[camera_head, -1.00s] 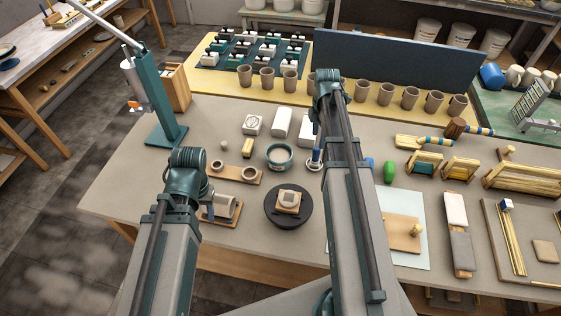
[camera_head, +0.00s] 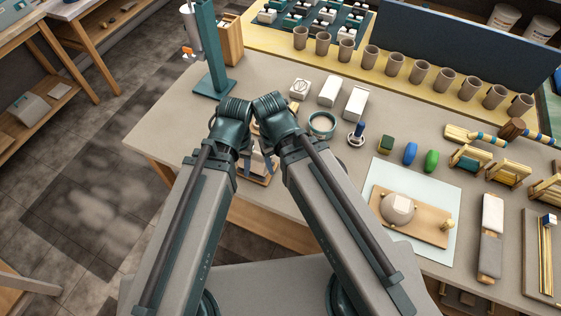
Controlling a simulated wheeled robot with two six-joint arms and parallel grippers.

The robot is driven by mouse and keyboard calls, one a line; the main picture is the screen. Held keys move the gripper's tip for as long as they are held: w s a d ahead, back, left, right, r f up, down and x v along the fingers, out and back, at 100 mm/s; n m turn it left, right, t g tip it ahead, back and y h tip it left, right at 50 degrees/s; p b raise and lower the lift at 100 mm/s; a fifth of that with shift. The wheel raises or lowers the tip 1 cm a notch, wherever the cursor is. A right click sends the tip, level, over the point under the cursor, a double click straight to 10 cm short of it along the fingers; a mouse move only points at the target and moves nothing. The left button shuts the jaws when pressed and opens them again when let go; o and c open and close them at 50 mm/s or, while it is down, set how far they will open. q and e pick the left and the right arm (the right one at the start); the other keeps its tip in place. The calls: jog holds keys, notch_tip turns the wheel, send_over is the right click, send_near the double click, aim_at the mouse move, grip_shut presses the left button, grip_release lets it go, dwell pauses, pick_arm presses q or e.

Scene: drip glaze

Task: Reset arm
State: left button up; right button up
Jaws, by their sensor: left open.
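My left arm comes in from the lower left and my right arm from the lower middle; their upper ends nearly meet over the table's front-left part. My left gripper (camera_head: 261,164) shows partly in the gap between the arms, with its fingers apart and nothing seen between them. It is over or near a small wooden board (camera_head: 262,179), mostly hidden by the arms. My right gripper is hidden behind its own arm.
A teal-rimmed bowl (camera_head: 322,125) and a blue-handled tool (camera_head: 357,133) stand just right of the arms. A pale dome (camera_head: 397,208) sits on a wooden board on a light mat (camera_head: 453,190). A teal stand (camera_head: 211,60) rises at the back left. Cups (camera_head: 371,53) line the back.

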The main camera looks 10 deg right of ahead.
pick_arm(q)
jog(key=shift+f, duration=0.1)
pick_arm(e)
jog(key=shift+f, duration=0.1)
pick_arm(q)
notch_tip(320, 180, down, 3)
jog(key=b, duration=0.3)
jog(key=shift+f, duration=0.1)
pick_arm(e)
notch_tip(320, 180, down, 3)
jog(key=shift+f, duration=0.1)
dwell(0.9)
